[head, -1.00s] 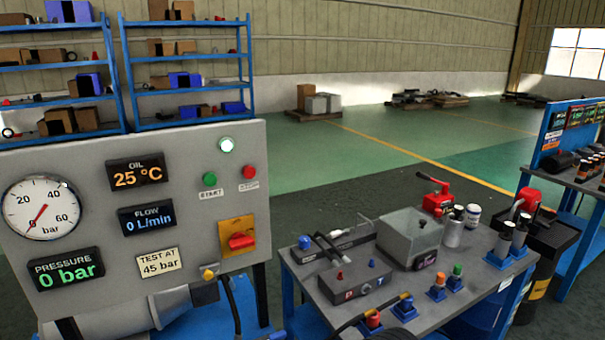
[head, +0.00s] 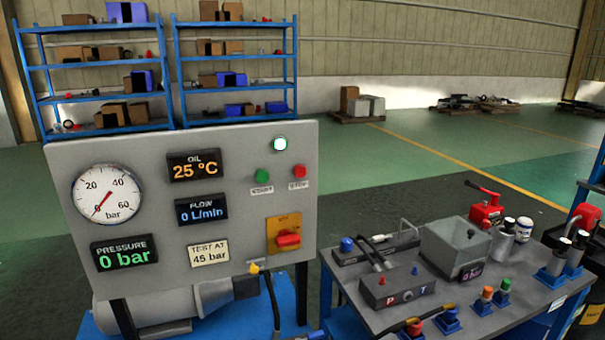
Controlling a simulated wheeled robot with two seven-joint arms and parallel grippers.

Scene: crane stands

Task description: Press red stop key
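The red stop key (head: 299,171) is a small round button on the upper right of the grey control panel (head: 215,225), above a label reading STOP. A green start key (head: 262,176) sits to its left. A lit whitish-green lamp (head: 280,143) is above and between them. The panel reads oil 25 °C, flow 0 L/min and pressure 0 bar, and the gauge (head: 107,193) needle points near 0. Neither gripper shows in the head view, and nothing covers the stop key.
A grey workbench (head: 505,290) with a valve block (head: 400,288), a grey tank (head: 455,250) and several fittings stands to the right. Blue shelves (head: 175,80) stand behind the panel. Open green floor lies beyond.

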